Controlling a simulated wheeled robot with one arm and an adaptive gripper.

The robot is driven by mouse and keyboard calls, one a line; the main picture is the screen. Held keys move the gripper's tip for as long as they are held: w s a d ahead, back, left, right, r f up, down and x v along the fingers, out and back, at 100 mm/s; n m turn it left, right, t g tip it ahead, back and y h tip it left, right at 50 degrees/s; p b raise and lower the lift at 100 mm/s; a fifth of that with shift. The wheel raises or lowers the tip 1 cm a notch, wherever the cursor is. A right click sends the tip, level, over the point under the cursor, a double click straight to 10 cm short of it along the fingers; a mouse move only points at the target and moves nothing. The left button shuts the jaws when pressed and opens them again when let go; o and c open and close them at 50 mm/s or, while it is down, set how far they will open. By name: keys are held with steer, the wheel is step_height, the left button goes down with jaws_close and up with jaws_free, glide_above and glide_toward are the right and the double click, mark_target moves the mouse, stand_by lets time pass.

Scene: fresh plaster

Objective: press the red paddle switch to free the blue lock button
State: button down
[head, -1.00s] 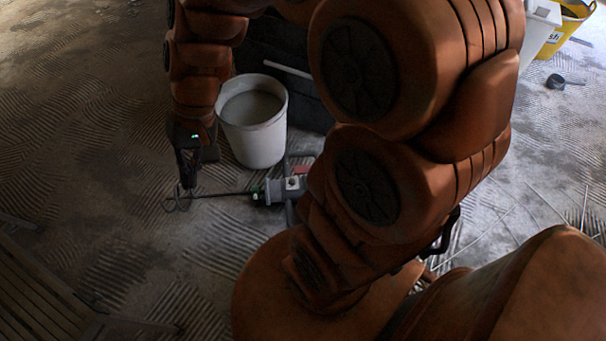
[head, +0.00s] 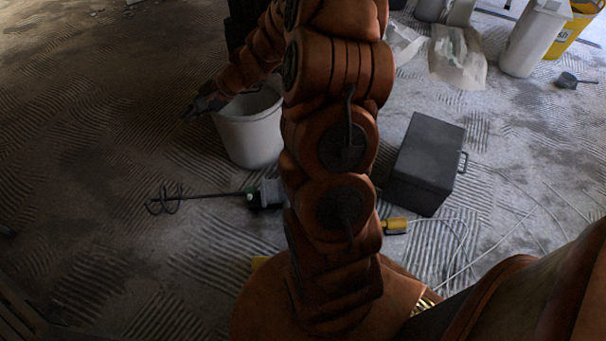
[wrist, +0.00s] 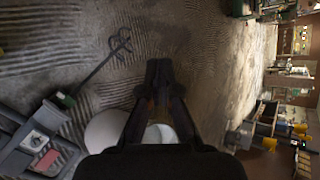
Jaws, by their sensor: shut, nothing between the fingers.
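The mixer lies on the floor. In the head view its whisk (head: 165,203) and shaft point left, and part of its grey body (head: 268,192) shows before my arm hides the rest. In the wrist view the mixer (wrist: 18,158) is at the lower left, with a red paddle switch (wrist: 45,160) on its grip side. I cannot make out the blue lock button. My gripper (head: 190,112) is shut and empty, left of the white bucket and above the floor, well apart from the mixer. Its shut fingers (wrist: 158,68) show in the wrist view.
The white bucket (head: 250,140) stands just behind the mixer. A dark box (head: 428,160) sits right of my arm, near a yellow plug piece (head: 395,226) and loose pale cables. Bags and containers stand at the back right. The left floor is open.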

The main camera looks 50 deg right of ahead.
steer(key=w+d+f+m+t+h+b, duration=0.3)
steer(key=d+f+m+b, duration=0.55)
steer(key=d+f, duration=1.35)
steer(key=s+d+f+m+h+b, duration=0.2)
steer(key=s+d+f, duration=0.3)
steer(key=f, duration=0.5)
steer(key=s+d+f+m+h+b, duration=0.3)
steer(key=s+d+f+b, duration=0.1)
steer(key=d+f, duration=0.4)
step_height(320, 180, down, 2)
steer(key=shift+s+d+g, duration=0.2)
steer(key=shift+s+g, duration=0.2)
steer(key=shift+s, duration=0.05)
steer(key=shift+f+b, duration=2)
steer(key=shift+f, duration=2.4)
steer(key=shift+f, duration=0.1)
steer(key=shift+f, duration=0.35)
steer(key=shift+f, duration=0.3)
